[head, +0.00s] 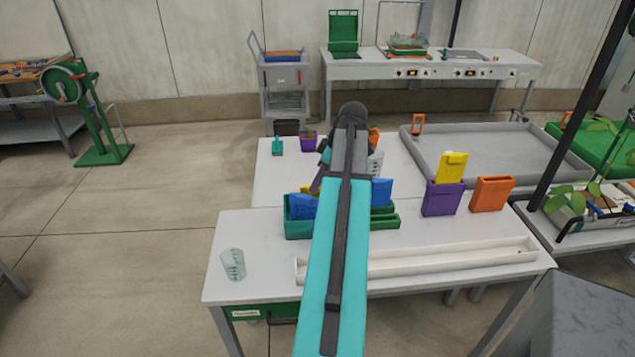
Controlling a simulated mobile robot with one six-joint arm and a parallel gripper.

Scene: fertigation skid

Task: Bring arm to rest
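My arm, teal with a dark strip, reaches forward over the white table (240,262) in the head view. Its dark wrist is above the containers near the table's middle. Only a dark part of my gripper (318,180) shows at the left of the wrist. The wrist hides the rest, so I cannot tell whether the fingers are open, shut or holding something.
Purple (443,198) and orange (491,194) containers stand right.

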